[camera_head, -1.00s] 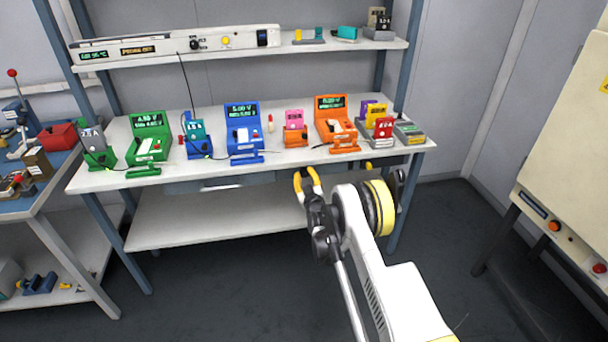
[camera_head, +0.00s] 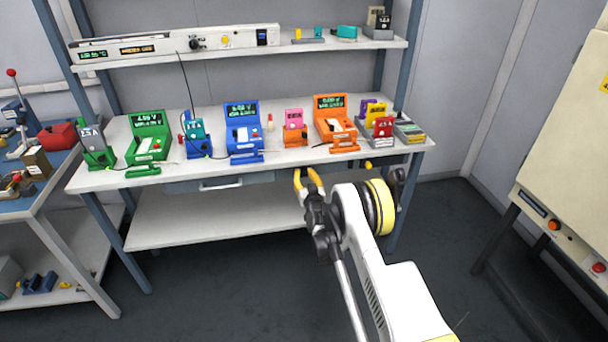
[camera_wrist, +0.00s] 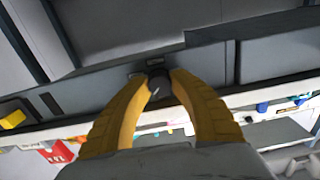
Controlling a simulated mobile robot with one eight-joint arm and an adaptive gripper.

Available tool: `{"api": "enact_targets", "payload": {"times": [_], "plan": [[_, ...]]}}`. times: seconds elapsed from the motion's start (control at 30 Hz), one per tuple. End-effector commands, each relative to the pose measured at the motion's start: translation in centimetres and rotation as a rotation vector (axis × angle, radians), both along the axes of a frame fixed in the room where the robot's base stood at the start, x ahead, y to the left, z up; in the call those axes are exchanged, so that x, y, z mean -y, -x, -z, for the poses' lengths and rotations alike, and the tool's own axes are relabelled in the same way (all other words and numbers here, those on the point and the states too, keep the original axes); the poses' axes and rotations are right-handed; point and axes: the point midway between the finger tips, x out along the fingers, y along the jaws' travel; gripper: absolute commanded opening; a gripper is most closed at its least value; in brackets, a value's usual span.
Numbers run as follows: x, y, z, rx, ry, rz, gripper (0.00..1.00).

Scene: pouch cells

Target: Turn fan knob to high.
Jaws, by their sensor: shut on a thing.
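The fan knob (camera_wrist: 158,86) is a small dark round knob on the grey panel under the bench top. In the wrist view it sits between the two yellow fingertips of my gripper (camera_wrist: 157,82), which is shut on it. A small light mark shows on the knob, but I cannot read its setting. In the head view my gripper (camera_head: 308,178) is at the bench's front edge, right of centre, and the knob itself cannot be made out there.
The bench top (camera_head: 285,160) above carries several coloured meters, including an orange one (camera_head: 336,125). A yellow part (camera_head: 368,165) sits on the front panel to the right. A drawer handle (camera_head: 220,185) is to the left. The floor below right is clear.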

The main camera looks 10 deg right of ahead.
Motion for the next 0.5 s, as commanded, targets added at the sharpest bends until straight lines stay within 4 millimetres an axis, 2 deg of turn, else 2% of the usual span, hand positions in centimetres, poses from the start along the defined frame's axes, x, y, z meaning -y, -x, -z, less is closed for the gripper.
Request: {"api": "enact_targets", "payload": {"times": [0.5], "plan": [[0.07,-0.04,-0.07,0.001,-0.413,0.001,0.0]]}}
